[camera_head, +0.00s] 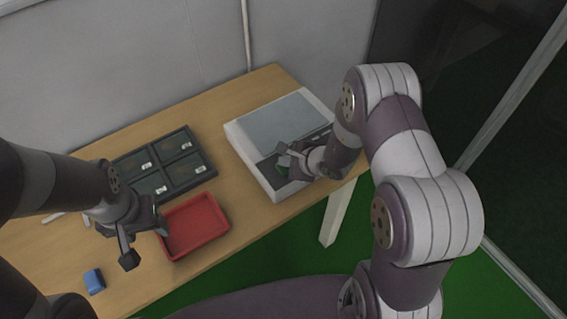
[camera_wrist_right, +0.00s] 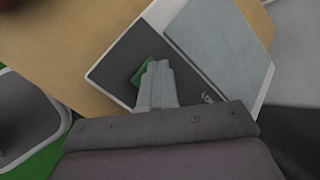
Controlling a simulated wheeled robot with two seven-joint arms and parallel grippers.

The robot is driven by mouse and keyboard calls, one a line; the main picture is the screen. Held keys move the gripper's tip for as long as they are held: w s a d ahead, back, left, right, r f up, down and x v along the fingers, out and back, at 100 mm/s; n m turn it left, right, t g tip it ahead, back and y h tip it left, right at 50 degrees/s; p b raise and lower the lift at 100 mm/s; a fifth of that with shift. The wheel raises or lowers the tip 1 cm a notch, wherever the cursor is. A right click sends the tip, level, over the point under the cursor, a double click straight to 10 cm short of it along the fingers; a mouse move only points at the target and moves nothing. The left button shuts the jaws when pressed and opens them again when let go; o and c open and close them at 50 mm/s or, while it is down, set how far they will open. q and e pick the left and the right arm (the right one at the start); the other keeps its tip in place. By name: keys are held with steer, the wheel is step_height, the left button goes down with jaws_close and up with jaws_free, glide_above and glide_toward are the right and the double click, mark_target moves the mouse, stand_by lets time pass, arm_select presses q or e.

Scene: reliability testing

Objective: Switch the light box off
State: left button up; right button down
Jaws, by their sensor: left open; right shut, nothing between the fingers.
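The light box (camera_head: 258,154) is a white box with a grey-blue panel on top, at the right end of the wooden table. A dark strip runs along its near side and carries a green switch (camera_head: 283,170). My right gripper (camera_head: 287,160) is shut and empty, over the dark strip at the switch. In the right wrist view the shut fingertips (camera_wrist_right: 157,66) are right beside the green switch (camera_wrist_right: 141,73) and partly cover it. I cannot tell whether they touch it. My left gripper (camera_head: 141,240) is open and empty, left of the red tray.
A red tray (camera_head: 226,222) stands in the middle of the wooden table (camera_head: 200,262). A dark organizer (camera_head: 187,129) with several compartments lies behind it. A blue block (camera_head: 94,281) is near the front left edge. A wall stands behind the table.

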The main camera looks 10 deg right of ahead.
steer(key=shift+r, duration=0.1)
step_height(320, 180, up, 6)
steer(key=p, duration=0.4)
